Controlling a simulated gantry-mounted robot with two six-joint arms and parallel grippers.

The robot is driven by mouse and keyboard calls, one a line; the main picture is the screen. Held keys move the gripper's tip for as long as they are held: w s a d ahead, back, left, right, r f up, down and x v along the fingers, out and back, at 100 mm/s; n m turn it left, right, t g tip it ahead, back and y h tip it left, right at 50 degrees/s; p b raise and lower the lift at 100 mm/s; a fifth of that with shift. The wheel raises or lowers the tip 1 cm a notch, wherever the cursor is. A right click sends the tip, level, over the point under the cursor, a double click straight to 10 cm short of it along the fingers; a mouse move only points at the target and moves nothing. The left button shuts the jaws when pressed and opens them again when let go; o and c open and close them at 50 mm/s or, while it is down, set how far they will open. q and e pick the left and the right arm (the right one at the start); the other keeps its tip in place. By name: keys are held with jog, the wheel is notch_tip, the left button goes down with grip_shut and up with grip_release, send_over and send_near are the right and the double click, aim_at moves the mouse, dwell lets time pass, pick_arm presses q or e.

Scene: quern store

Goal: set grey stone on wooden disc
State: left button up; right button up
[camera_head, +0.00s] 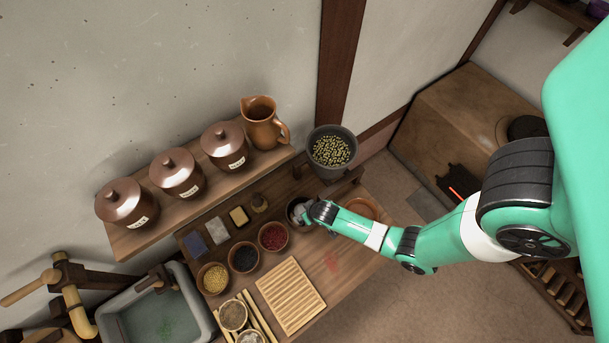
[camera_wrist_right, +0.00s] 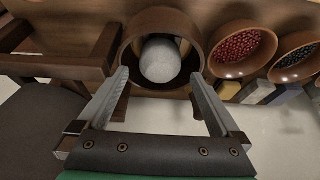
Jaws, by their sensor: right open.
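The grey stone (camera_wrist_right: 161,60) is a smooth, pale, rounded piece inside a brown bowl (camera_wrist_right: 134,33) in the right wrist view. In the head view the stone (camera_head: 299,211) shows only in part beside my gripper, in the same bowl. My right gripper (camera_wrist_right: 160,74) is open, with one finger to each side of the stone and the tips near the bowl's rim. I cannot tell whether the fingers touch the stone. A round orange-brown piece (camera_head: 362,207), perhaps the wooden disc, lies on the table, partly hidden behind my right arm. My left gripper is not in view.
Bowls of red (camera_head: 273,236), black (camera_head: 243,257) and yellow (camera_head: 213,278) grains stand nearby. A slatted board (camera_head: 291,296) lies in front. A dark pot of green beans (camera_head: 331,150) stands behind. Lidded jars (camera_head: 178,174) and a jug (camera_head: 262,127) line the shelf.

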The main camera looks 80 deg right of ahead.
pick_arm(q)
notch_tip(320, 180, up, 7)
jog(key=p, duration=0.5)
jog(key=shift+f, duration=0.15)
pick_arm(e)
jog(key=v, duration=0.7)
jog(key=shift+r, duration=0.25)
jog(key=shift+s, duration=0.1)
